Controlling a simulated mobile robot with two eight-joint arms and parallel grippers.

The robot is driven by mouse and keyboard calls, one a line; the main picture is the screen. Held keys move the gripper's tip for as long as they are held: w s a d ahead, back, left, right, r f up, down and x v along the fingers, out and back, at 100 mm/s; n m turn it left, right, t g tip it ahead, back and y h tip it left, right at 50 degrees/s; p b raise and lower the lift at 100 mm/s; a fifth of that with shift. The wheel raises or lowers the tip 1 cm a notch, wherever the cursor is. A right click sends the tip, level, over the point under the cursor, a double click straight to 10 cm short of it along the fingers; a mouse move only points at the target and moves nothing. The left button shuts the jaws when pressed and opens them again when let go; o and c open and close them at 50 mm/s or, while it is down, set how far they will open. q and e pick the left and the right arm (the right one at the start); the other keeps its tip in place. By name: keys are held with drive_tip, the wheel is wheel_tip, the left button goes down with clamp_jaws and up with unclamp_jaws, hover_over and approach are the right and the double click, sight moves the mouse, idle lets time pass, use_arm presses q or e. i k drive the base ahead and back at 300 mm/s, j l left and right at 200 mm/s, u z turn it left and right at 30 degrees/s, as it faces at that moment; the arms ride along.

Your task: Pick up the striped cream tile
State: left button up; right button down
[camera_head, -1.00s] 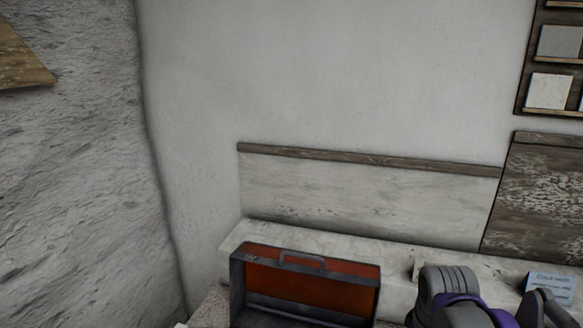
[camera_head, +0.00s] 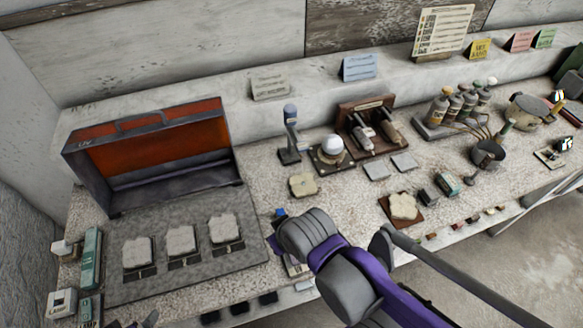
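Several cream or pale tiles show in the head view; stripes are too small to make out on any. One cream tile (camera_head: 303,185) lies on the speckled counter near the middle. Another cream tile (camera_head: 403,206) lies on a brown board (camera_head: 384,203) to the right. Three paler tiles, left (camera_head: 138,252), middle (camera_head: 181,242) and right (camera_head: 223,229), lie in a row on a grey mat. My purple and grey right arm reaches in from the lower right, in front of the counter. I cannot make out the fingers of either gripper.
An open case with an orange lining (camera_head: 150,145) stands behind the grey mat (camera_head: 125,220). A white dome device (camera_head: 332,147), a brown rack (camera_head: 366,125) and several bottles (camera_head: 440,105) stand along the back. Two grey plates (camera_head: 404,162) lie nearby. The floor (camera_head: 500,270) is clear at right.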

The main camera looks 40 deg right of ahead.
sight(312, 186)
drive_tip(key=z, duration=1.45)
